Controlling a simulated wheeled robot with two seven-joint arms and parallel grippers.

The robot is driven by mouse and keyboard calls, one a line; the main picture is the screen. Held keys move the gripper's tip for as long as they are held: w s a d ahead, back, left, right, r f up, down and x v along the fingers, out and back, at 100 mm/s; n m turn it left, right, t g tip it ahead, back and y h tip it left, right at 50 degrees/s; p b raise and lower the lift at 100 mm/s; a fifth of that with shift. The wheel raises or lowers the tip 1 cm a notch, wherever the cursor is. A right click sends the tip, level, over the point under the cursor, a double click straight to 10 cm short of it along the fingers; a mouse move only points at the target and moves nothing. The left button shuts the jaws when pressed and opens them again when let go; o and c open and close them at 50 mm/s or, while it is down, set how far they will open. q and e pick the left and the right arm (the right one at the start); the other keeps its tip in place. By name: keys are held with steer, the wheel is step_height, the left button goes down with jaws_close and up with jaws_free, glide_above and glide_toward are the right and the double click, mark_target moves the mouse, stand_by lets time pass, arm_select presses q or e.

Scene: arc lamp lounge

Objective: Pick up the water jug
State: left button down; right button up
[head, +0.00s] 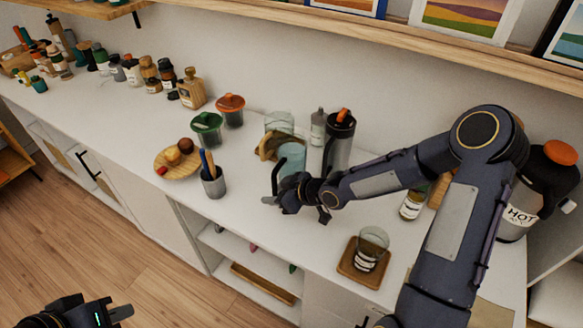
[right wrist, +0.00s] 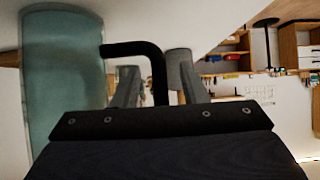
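The water jug is a teal, see-through cylinder (head: 291,158) standing on the white counter, partly behind my right gripper in the head view. In the right wrist view the jug (right wrist: 62,75) is at the left, with its black handle (right wrist: 152,52) reaching between the fingers. My right gripper (head: 298,200) is at the jug's near side. Its fingers (right wrist: 155,82) are apart on either side of the handle, with a visible gap, so it looks open. My left gripper (head: 118,313) is at the bottom left, low over the floor, partly cut off.
A grey cup with utensils (head: 213,182) and a wooden plate (head: 178,163) are left of the jug. A shelf (head: 300,22) runs above.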

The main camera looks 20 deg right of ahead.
jaws_close()
stand_by(1.3)
steer(key=shift+r, duration=0.15)
